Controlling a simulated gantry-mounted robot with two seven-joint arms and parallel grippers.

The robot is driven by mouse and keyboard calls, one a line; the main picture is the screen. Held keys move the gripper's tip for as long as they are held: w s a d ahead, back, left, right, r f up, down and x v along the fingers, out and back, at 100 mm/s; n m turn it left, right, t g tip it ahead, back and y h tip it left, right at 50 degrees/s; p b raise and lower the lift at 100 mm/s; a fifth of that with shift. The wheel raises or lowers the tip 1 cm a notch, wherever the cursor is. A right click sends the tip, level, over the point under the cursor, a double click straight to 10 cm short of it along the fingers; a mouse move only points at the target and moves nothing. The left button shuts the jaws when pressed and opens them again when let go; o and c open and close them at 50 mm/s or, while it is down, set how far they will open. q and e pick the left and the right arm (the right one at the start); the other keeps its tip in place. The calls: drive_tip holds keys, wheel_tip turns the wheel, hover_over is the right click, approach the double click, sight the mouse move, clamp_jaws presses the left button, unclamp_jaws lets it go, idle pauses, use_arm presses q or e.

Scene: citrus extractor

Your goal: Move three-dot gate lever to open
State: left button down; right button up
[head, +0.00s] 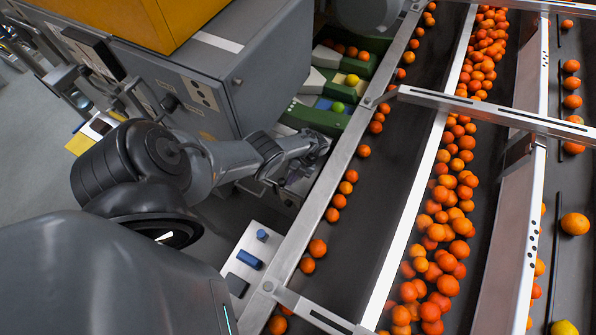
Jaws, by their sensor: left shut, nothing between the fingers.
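My left arm reaches in from the left, and my left gripper (284,181) is at the machine's lower right corner, beside the near conveyor's metal rail. It is small and dark here, with its fingers pointing down and appearing shut and empty. I cannot make out a three-dot gate lever for certain. A pale plate with dark dots (199,92) is on the grey machine's side, above my forearm. Rows of dots (532,245) also mark the divider at the right. Whatever is directly behind or under my left wrist is hidden. My right gripper is out of view.
Metal rails (342,172) edge the conveyor belts, which carry many oranges (440,235). A crossbar (490,115) spans the belts. Green chutes (318,119) with fruit lie just beyond my left gripper. A panel with blue buttons (249,259) stands below it.

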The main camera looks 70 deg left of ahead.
use_arm(q)
drive_tip(key=shift+s+a+m+y+p, duration=0.3)
drive_tip(key=shift+s+m+y, duration=0.4)
drive_tip(key=shift+s+m, duration=0.25)
drive_tip(key=shift+w, duration=0.1)
